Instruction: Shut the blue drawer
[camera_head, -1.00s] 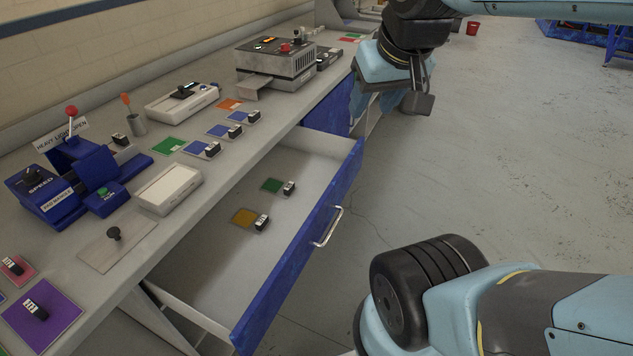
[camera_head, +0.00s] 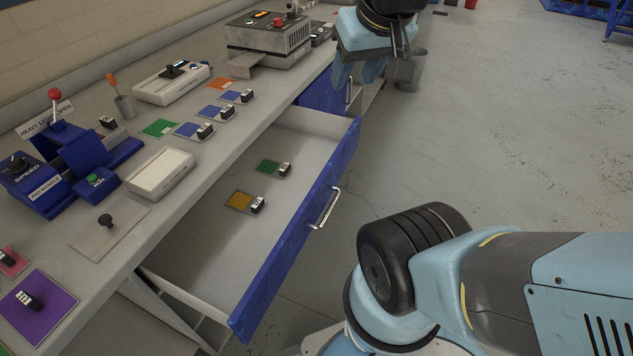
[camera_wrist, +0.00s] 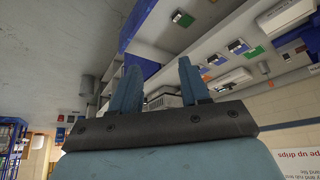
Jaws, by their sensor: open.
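The blue drawer (camera_head: 262,283) under the workbench stands pulled out, its blue front with a silver handle (camera_head: 325,208) facing the open floor. Inside it lie a green swatch (camera_head: 268,165) and a yellow swatch (camera_head: 239,201), each with a small black-and-white block. My gripper (camera_head: 362,72) is in the air beyond the drawer's far end, apart from it, its fingers pointing down. In the wrist view my gripper (camera_wrist: 160,85) is open with nothing between its fingers; the drawer shows there at the top, partly cut off.
The bench top (camera_head: 222,150) holds a blue control unit (camera_head: 60,175), white boxes, coloured swatches and a grey machine (camera_head: 268,40). A grey bin (camera_head: 410,70) stands on the floor behind my gripper. The floor right of the drawer is clear apart from my arm.

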